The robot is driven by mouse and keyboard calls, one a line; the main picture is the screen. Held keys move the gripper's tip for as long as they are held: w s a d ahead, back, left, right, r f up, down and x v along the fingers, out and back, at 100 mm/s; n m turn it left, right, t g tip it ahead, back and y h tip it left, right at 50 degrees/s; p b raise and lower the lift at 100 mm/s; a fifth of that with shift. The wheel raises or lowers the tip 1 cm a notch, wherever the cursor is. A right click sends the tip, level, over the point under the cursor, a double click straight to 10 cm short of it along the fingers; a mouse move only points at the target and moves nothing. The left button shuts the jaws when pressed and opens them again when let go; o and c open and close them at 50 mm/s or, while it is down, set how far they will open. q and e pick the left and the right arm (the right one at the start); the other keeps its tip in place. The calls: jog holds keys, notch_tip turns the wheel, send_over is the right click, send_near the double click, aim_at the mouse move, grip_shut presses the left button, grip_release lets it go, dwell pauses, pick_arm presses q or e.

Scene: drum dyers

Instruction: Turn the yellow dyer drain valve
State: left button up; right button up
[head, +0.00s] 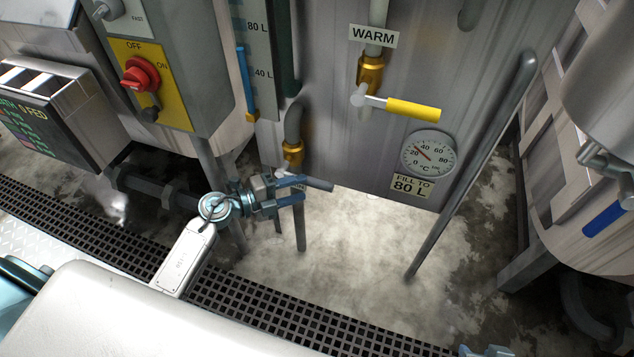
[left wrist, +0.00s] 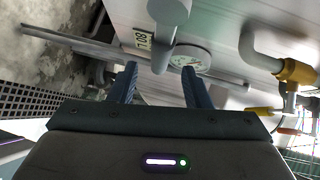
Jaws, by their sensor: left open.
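The only yellow valve lever (head: 412,108) in the head view sits on a brass valve (head: 370,72) below the WARM sign, pointing right. A second brass valve (head: 292,152) is lower on the vessel, its label mostly hidden by my gripper. A grey bar (head: 320,184) sticks out right of my fingertips. My left gripper (head: 296,190) is open, below and left of the yellow lever and apart from it. In the left wrist view its blue fingers (left wrist: 158,80) stand apart, with a grey rounded bar (left wrist: 165,45) showing between them. I cannot tell whether they touch it.
A control box (head: 150,85) with a red knob is at the upper left. A dial gauge (head: 428,154) and a FILL TO 80 L sign (head: 412,186) are on the vessel. A long grey pole (head: 470,165) leans at the right. A floor grating (head: 265,310) runs along the front.

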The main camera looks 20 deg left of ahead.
aim_at(311, 185)
pick_arm(q)
jog(key=x, duration=0.5)
jog(key=shift+w+d, duration=0.2)
jog(key=shift+d, duration=0.1)
grip_shut()
